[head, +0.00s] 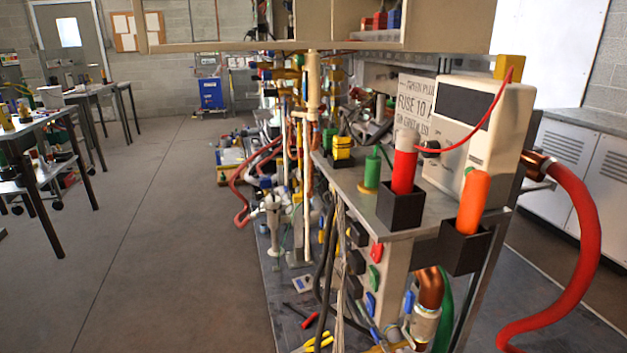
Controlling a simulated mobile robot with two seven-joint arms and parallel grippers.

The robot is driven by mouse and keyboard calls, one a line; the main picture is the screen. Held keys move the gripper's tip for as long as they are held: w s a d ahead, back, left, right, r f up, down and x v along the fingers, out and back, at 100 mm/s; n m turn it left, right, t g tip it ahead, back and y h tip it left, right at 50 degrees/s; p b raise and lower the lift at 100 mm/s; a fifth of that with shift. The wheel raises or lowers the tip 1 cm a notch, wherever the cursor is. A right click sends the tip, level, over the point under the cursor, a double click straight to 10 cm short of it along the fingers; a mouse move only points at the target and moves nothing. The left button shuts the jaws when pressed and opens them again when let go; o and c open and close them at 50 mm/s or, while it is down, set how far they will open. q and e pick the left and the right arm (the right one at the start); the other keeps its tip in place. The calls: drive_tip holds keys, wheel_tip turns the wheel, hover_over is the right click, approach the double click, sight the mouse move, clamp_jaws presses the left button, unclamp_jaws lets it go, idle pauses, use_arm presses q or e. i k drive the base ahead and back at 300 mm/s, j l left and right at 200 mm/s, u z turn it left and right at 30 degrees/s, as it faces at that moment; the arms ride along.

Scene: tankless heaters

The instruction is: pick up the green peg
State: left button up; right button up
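A green peg-like cylinder (371,174) stands upright on the grey metal bench top (350,187), with a thin tip pointing up. It is left of a red cylinder (404,170) that stands in a black square holder (400,208). Another small green piece (390,102) shows farther back, too small to make out. I cannot tell for certain which is the task's peg. Neither of my grippers is in view.
An orange-handled piece (473,200) sits in a second black holder (466,250) at the bench edge. A white meter box (473,130) with a red cable stands behind. A thick red hose (580,240) hangs at right. The floor (170,250) at left is clear.

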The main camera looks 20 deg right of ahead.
sight(374, 166)
drive_tip(key=i+j+z, duration=0.2)
drive_tip(key=z, duration=0.15)
drive_tip(key=i+j+z, duration=0.45)
drive_tip(key=j+z, duration=0.25)
drive_tip(key=i+j+z, duration=0.2)
drive_tip(key=z, duration=0.15)
drive_tip(key=j+z, duration=0.35)
drive_tip(key=j, duration=0.15)
drive_tip(key=i+j+z, duration=0.1)
drive_tip(key=j+z, duration=0.2)
drive_tip(key=j, duration=0.15)
